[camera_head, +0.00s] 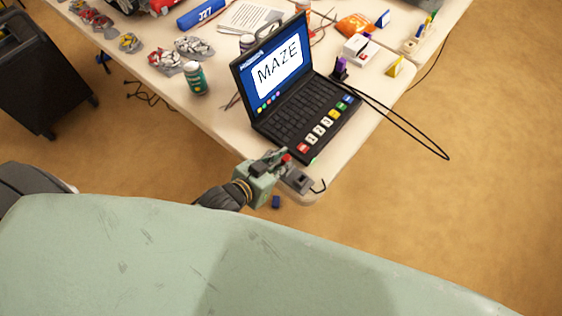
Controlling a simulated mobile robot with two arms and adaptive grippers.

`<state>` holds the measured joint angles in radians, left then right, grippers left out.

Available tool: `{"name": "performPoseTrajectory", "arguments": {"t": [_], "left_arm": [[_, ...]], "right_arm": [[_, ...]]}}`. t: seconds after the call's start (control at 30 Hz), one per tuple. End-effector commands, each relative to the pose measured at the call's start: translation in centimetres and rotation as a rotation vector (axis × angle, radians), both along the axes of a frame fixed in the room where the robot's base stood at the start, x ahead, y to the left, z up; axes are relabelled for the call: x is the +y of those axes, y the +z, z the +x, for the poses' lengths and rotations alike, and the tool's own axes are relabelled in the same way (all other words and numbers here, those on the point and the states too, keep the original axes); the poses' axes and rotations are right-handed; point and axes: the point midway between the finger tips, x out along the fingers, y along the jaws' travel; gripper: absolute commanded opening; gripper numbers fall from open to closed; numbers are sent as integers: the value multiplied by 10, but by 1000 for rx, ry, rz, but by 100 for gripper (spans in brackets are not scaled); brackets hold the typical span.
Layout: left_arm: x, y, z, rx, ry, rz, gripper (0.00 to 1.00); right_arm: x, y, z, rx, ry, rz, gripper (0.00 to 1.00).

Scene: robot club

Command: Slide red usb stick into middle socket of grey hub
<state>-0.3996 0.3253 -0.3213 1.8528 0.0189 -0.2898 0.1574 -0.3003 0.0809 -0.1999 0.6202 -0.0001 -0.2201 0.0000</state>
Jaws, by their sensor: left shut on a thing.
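My left gripper (281,161) is at the near corner of the table, just in front of the laptop. It is shut on the small red usb stick (287,158), of which only a bit shows between the fingers. The grey hub (299,181) lies on the table corner right beside the fingertips, with a dark cable at its right end. The stick is very close to the hub; I cannot tell whether it is in a socket. The hub's sockets are too small to make out. My right gripper is not in view.
An open black laptop (305,110) stands close behind the hub. A teal bottle (195,79) stands left of it. A purple item (340,68) and a black cable loop (420,135) are on the right. A small blue block (276,202) shows below the table edge.

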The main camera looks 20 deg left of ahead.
Motion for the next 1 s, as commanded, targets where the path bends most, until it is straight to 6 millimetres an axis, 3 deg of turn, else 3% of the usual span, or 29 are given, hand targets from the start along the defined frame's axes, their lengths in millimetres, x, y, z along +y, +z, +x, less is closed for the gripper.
{"name": "performPoseTrajectory", "arguments": {"t": [0.27,0.3,0.53,0.77,0.93,1.0], "left_arm": [[0,-1,0,-1,0,0,0],[0,-1,0,-1,0,0,14],[0,-1,0,-1,0,0,34],[0,-1,0,-1,0,0,35],[0,-1,0,0,0,0,50],[0,-1,0,0,0,0,51]], "right_arm": [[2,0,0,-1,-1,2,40],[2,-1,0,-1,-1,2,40],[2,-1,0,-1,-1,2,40],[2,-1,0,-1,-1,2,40],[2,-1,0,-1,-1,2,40],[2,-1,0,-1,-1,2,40]]}}
